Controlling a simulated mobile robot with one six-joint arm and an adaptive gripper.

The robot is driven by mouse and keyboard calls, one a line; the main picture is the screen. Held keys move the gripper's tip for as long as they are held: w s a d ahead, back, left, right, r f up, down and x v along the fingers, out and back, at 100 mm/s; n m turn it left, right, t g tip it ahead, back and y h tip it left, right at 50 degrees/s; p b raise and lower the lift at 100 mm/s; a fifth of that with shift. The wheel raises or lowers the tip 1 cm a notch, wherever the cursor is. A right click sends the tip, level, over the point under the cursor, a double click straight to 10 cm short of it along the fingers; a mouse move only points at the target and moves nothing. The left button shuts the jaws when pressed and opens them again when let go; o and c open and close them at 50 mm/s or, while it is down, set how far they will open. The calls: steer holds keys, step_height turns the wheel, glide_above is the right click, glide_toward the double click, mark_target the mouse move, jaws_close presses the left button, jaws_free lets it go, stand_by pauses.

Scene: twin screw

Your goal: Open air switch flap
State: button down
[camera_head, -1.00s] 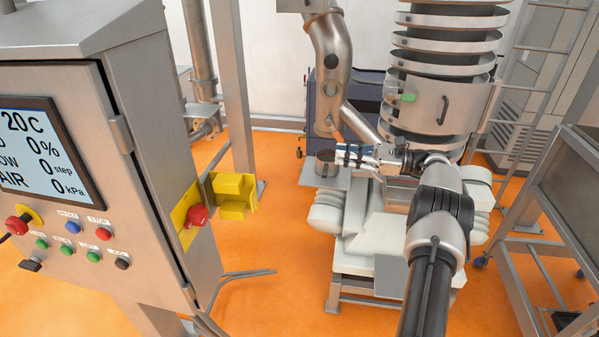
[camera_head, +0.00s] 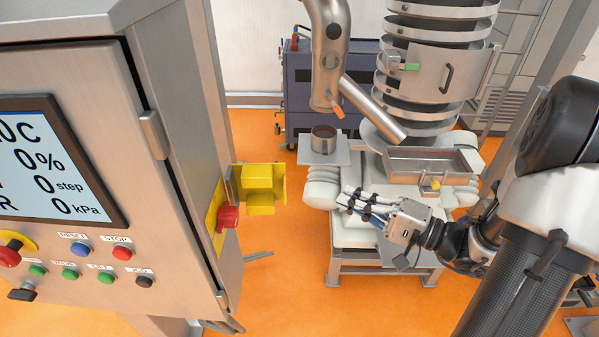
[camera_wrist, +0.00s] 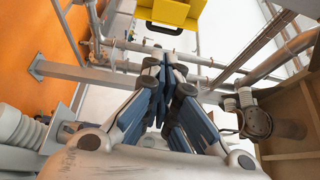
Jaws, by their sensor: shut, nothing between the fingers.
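A yellow hinged-looking flap (camera_head: 262,188) sticks out from the right side of the grey control cabinet in the head view. Beside it, a red switch knob (camera_head: 229,216) sits on a yellow plate fixed to the cabinet side. My gripper (camera_head: 344,200) is to the right of the flap, apart from it, with its fingers pointing left. Its fingers (camera_wrist: 167,68) are together and empty in the wrist view. A yellow piece with a dark handle or slot shows at the top of the wrist view; I cannot tell if it is the flap.
The control cabinet (camera_head: 165,130) with screen and buttons fills the left. A metal cup (camera_head: 324,140) stands on a small shelf, and a metal tray (camera_head: 430,165) lies behind my gripper. White padded machine parts are under my arm. Orange floor (camera_head: 290,270) is free between cabinet and machine.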

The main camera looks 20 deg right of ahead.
mark_target(284, 167)
steer(key=p+x, duration=0.2)
steer(key=x, duration=1.2)
steer(key=shift+a+f, duration=0.1)
steer(key=shift+f, duration=0.05)
steer(key=w+n+g+y+b, duration=0.1)
steer(key=g+b, duration=0.1)
steer(key=w+a+n+g+y+b, duration=0.1)
steer(key=w+n+g+y+b, duration=0.1)
steer(key=b, duration=0.1)
steer(key=shift+w+a+n, duration=0.15)
steer(key=shift+w+n, duration=0.1)
steer(key=shift+n, duration=0.05)
